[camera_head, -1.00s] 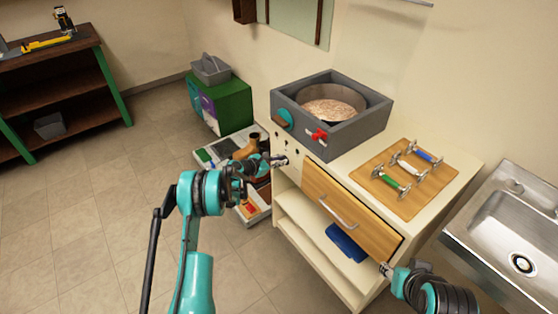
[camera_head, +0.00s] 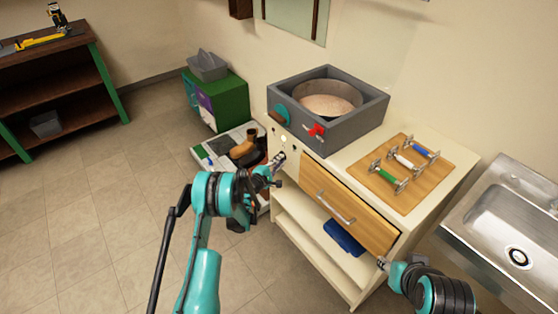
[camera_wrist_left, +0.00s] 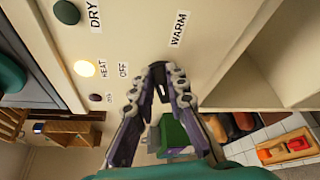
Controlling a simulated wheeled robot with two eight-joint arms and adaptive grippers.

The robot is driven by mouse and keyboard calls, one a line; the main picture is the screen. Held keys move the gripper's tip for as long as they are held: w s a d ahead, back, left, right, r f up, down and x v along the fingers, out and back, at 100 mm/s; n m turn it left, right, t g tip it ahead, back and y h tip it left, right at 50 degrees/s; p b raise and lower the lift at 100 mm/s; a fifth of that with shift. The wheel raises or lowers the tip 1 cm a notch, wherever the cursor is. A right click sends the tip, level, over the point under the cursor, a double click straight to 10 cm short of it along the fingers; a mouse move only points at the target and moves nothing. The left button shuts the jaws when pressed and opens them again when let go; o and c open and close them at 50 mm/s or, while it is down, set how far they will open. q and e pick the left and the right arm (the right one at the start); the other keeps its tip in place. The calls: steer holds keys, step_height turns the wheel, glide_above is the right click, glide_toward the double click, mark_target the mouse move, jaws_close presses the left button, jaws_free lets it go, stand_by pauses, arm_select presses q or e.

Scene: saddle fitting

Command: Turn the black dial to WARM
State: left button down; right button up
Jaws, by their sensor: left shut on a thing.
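The black dial (camera_wrist_left: 162,90) is on the cream cabinet front, mostly hidden between the fingertips of my left gripper. My left gripper (camera_wrist_left: 160,76) is shut on it; in the head view the gripper (camera_head: 279,159) meets the panel below the grey box. The WARM label (camera_wrist_left: 180,29) is beyond the fingertips, up and to the right in the wrist view. The OFF label (camera_wrist_left: 123,70) is just left of the tips. I cannot tell exactly where the dial points. My right gripper (camera_head: 383,263) is by the lower corner of the wooden drawer front, too small to read.
A HEAT label (camera_wrist_left: 103,69) sits beside a glowing yellow lamp (camera_wrist_left: 83,68). A dark green lamp (camera_wrist_left: 66,12) is near DRY (camera_wrist_left: 94,15). The grey box (camera_head: 345,128) stands on the cabinet. The wooden drawer (camera_head: 347,207) and a low tray (camera_head: 210,153) are close by.

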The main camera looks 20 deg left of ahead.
arm_select(q)
steer(key=shift+s+d+f+m+t, duration=0.1)
steer(key=shift+f+m+t, duration=0.15)
steer(key=shift+m, duration=0.4)
steer(key=shift+w+f+m+t, duration=0.1)
steer(key=shift+m+t, duration=0.25)
steer(key=shift+m, duration=0.25)
steer(key=shift+s+d+f+m+t, duration=0.1)
steer(key=shift+f+m+t, duration=0.15)
steer(key=shift+m, duration=0.4)
steer(key=c, duration=1.5)
jaws_free()
steer(key=shift+c, duration=0.2)
steer(key=shift+a, duration=0.1)
steer(key=shift+r, duration=0.1)
step_height(320, 180, up, 10)
steer(key=shift+f, duration=0.1)
